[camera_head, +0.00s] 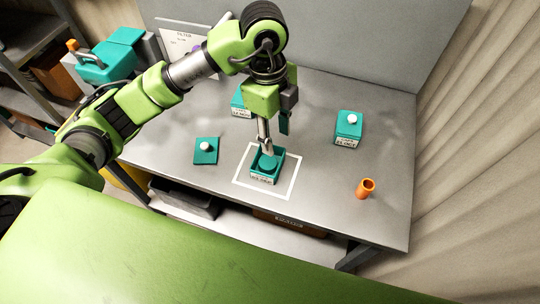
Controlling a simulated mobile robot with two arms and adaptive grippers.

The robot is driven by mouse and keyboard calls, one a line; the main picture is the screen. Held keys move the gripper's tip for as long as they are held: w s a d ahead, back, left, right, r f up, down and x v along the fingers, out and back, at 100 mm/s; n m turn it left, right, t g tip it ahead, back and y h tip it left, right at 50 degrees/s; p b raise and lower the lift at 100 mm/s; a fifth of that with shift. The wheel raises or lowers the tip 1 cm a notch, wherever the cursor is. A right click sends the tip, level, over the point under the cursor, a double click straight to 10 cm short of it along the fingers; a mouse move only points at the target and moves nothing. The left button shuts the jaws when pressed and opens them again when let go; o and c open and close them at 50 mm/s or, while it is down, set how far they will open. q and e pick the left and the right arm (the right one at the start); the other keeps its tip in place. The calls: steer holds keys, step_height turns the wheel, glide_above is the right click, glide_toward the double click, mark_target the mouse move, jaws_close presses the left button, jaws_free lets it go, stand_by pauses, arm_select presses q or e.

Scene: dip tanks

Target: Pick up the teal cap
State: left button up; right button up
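An open teal tank (263,180) with a white label stands inside a white square outline on the grey table. A round teal piece, which looks like the teal cap (268,164), sits inside its rim. A flat teal lid (204,157) with a white knob lies on the table to the left of the tank. My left gripper (275,140) points down just above the tank. Its fingers look apart, with nothing seen between them. One fingertip is close to the round piece; whether it touches cannot be told. My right gripper is not in view.
A closed teal tank (349,129) with a white knob stands at the right, and another (237,103) is partly hidden behind my gripper. An orange cup (366,188) stands near the front right. A grey panel (360,45) rises behind the table. The right front of the table is mostly clear.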

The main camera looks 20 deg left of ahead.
arm_select(q)
steer(key=a+y, duration=0.1)
steer(key=a, duration=0.1)
steer(key=p, duration=0.2)
glide_above(267, 162)
steer(key=shift+n, duration=0.4)
step_height(267, 162, down, 8)
steer(key=shift+w+a+r, duration=0.15)
steer(key=shift+f+p, duration=0.3)
steer(key=shift+f, duration=0.2)
step_height(267, 162, down, 4)
steer(key=shift+r+p, duration=0.2)
steer(key=shift+p, duration=0.65)
steer(key=shift+s+f, duration=0.2)
steer(key=shift+f, duration=0.3)
steer(key=c, duration=0.5)
